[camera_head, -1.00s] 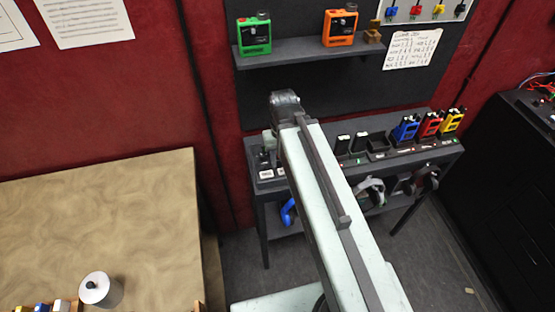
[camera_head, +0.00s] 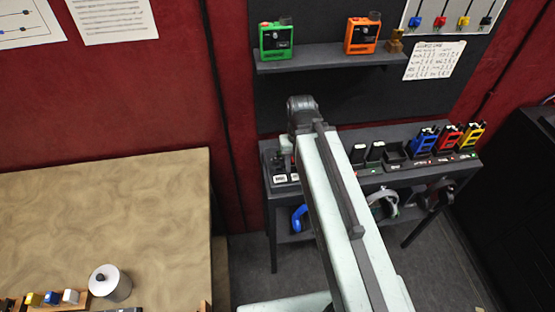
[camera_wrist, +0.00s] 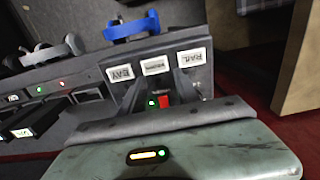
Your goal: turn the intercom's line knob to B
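I cannot make out a lettered line knob. A dark console at the left end of the bench shows white label plates (camera_head: 287,178). In the wrist view these plates (camera_wrist: 155,66) appear upside down, one reading like BAY and one like RAIL. A red part (camera_wrist: 165,101) and a small green light sit just below them, close to my wrist. My pale arm reaches over the bench and hides part of the console in the head view.
A green box (camera_head: 276,41) and an orange box (camera_head: 362,36), each with a small dial, stand on the wall shelf (camera_head: 320,60). Blue, red and yellow handsets (camera_head: 423,140) stand at the bench's right. A blue ring-like item (camera_wrist: 132,26) hangs below. A wooden table (camera_head: 100,220) is left.

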